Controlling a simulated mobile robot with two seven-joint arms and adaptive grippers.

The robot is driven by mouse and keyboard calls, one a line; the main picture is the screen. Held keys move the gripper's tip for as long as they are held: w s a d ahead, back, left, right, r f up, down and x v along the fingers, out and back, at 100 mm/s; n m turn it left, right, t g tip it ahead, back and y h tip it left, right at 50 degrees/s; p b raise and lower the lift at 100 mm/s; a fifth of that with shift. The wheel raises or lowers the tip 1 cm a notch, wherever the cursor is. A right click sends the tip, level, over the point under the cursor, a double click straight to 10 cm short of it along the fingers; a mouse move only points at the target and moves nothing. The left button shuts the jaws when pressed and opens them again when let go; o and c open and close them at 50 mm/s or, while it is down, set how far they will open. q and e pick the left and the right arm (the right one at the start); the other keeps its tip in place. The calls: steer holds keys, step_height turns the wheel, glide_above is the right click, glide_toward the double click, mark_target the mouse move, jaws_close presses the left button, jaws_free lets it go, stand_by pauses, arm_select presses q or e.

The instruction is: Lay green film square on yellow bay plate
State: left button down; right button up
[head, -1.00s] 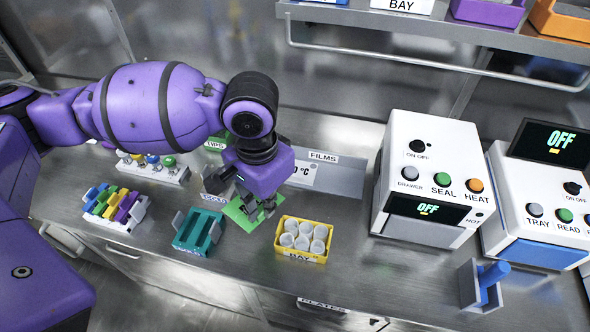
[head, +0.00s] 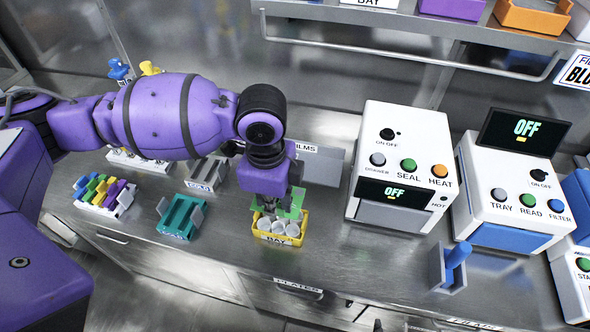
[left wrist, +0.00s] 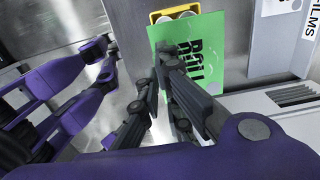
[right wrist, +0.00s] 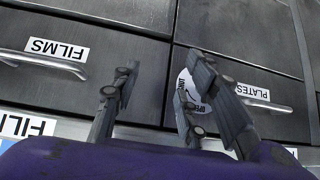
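The green film square (head: 292,205) is in my left gripper (head: 276,208), which is over the yellow bay plate (head: 280,238). The plate is a yellow box with white round wells and a BAY label, standing on the steel bench. The film hangs over the plate's back and right part; I cannot tell whether it touches. My right gripper (right wrist: 165,80) is open and empty, facing drawer fronts.
A teal holder (head: 180,217) and a rack of coloured pieces (head: 104,195) stand left of the plate. The white sealer (head: 400,165) stands to the right, with a blue-handled grey block (head: 449,268) in front. Bench between the plate and sealer is clear.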

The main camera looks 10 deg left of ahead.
arm_select(q)
steer(key=shift+r+p, duration=0.15)
steer(key=shift+p, duration=0.15)
glide_above(276, 233)
step_height(276, 233, down, 4)
steer(key=shift+f+b, duration=0.1)
steer(key=shift+b, duration=0.25)
steer(key=shift+f, duration=0.9)
arm_select(e)
steer(key=shift+d+f, duration=0.2)
steer(key=shift+d, duration=0.05)
steer(key=shift+s, duration=0.1)
steer(key=shift+s+d+r, duration=0.1)
steer(key=shift+s+d, duration=0.1)
steer(key=shift+s, duration=0.05)
